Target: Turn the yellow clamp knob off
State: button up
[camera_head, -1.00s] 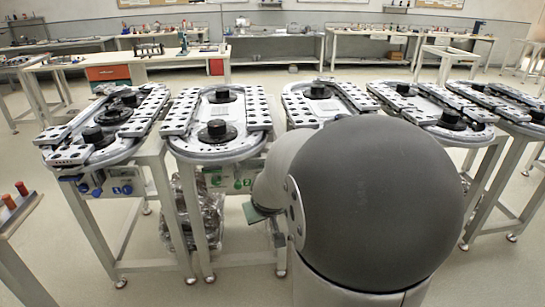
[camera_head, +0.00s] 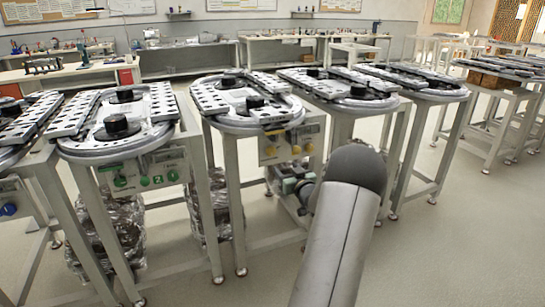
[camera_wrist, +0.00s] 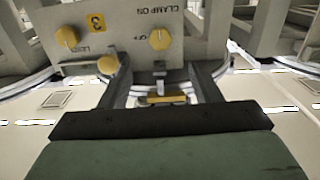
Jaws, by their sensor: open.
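The yellow clamp knob (camera_wrist: 159,39) is on a pale panel (camera_wrist: 130,15), beside the printed words CLAMP ON and OFF, in the wrist view. I cannot tell its setting for sure. Two more yellow knobs are on the same panel, one at the upper left (camera_wrist: 67,37) and one lower (camera_wrist: 107,63), with a yellow label 3 between. My gripper (camera_wrist: 160,78) is open, its two fingers wide apart below the clamp knob, not around it. In the head view the panel (camera_head: 290,147) hangs under the middle table, and my gripper (camera_head: 292,186) is low in front of it, partly hidden by my arm.
Ring-track tables stand in a row, the green-knob panel (camera_head: 143,172) to the left. Wrapped bundles (camera_head: 110,235) lie beneath. Table legs (camera_head: 228,195) stand close to my gripper. The floor at the right (camera_head: 450,240) is clear.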

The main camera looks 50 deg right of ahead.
aim_at(272, 153)
jog(key=b+x, duration=0.1)
jog(key=x, duration=1.2)
jog(key=shift+s, duration=0.1)
jog(key=c, duration=1)
